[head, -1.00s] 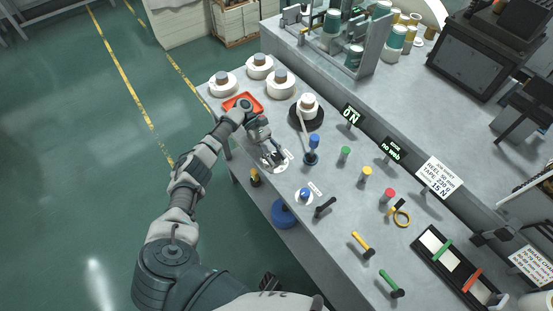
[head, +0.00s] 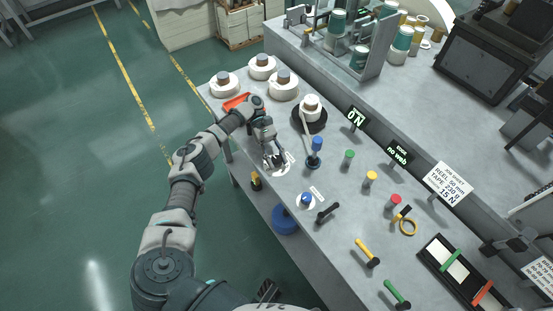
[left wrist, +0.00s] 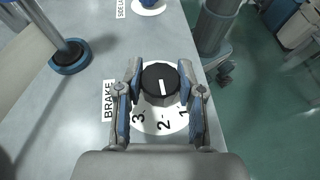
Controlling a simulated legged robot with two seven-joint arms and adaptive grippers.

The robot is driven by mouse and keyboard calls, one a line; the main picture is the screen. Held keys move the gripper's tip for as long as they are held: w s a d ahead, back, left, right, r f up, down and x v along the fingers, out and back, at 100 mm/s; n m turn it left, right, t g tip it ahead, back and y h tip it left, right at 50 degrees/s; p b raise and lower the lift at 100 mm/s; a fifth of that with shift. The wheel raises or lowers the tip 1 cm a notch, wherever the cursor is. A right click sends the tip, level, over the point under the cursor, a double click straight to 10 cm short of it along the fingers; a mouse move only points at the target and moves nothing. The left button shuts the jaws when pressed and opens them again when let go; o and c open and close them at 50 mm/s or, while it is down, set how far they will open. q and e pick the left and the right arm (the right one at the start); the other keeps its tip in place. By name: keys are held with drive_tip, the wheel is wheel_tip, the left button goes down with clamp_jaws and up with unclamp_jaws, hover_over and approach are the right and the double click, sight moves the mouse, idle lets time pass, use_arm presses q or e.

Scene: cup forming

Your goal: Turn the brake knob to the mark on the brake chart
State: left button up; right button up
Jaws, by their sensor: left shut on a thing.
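The brake knob (left wrist: 159,78) is black with a white pointer line, on a white dial (left wrist: 150,125) marked 1, 2 and 3 beside a BRAKE label. The line points toward the numbers, roughly at the 2. My left gripper (left wrist: 160,84) is shut on the knob, one finger on each side. In the head view my left gripper (head: 273,157) reaches down to this dial and mostly hides the knob. The brake chart (head: 539,269) is cut off at the right edge, and its text is too small to read. My right gripper is not in view.
White reels (head: 283,85) stand at the far end. A job sheet (head: 447,184) reads 15 N; a display (head: 355,118) reads 0 N.

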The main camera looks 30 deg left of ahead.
sight(276, 158)
use_arm(q)
drive_tip(key=o, duration=1.2)
drive_tip(key=shift+w, duration=0.1)
drive_tip(key=shift+c, duration=0.2)
wheel_tip(276, 158, up, 10)
drive_tip(key=shift+a+f, duration=0.1)
drive_tip(key=shift+f, duration=0.05)
